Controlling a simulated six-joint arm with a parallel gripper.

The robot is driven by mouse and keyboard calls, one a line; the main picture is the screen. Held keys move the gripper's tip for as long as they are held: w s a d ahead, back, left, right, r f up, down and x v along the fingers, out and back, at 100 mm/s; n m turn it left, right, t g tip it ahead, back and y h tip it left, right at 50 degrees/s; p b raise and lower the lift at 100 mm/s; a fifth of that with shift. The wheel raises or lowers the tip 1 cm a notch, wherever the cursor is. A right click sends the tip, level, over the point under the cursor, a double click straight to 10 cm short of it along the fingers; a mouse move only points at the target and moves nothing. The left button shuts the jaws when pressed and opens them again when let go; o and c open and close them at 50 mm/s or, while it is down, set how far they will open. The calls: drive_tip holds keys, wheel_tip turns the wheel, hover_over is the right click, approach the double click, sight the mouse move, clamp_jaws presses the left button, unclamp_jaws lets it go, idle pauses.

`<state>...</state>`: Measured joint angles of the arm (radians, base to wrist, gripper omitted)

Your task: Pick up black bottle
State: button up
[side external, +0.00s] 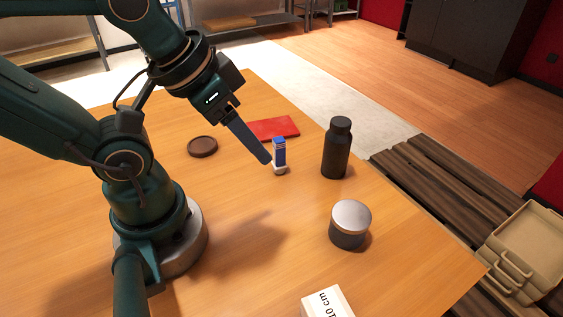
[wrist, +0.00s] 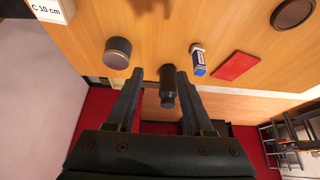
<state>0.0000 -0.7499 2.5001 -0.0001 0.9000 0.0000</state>
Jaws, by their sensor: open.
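The black bottle (side external: 337,148) stands upright on the wooden table near its far right edge in the side view. In the wrist view the bottle (wrist: 167,88) appears beyond my fingertips, roughly midway between them. My gripper (side external: 268,160) is above the table to the left of the bottle in the side view, pointing down and toward it. In the wrist view my gripper (wrist: 158,76) has its two fingers spread wide with nothing held. Its fingers are apart from the bottle.
Around are a red flat item (side external: 273,129), a brown round dish (side external: 202,147), a silver-lidded dark jar (side external: 349,226) and a white labelled block (side external: 327,303). The table's right edge is close behind the bottle.

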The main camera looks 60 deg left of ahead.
drive_tip(key=o, duration=0.6)
wheel_tip(320, 180, up, 5)
drive_tip(key=m+t+y, duration=0.5)
drive_tip(key=m+y, duration=0.2)
drive_tip(key=m, duration=2.2)
hover_over(335, 141)
drive_tip(key=shift+m+t, duration=0.4)
wheel_tip(335, 141, down, 13)
drive_tip(key=shift+w+a+r, duration=0.1)
drive_tip(key=shift+w+a, duration=0.05)
drive_tip(key=shift+f, duration=0.6)
drive_tip(key=shift+x, duration=2.55)
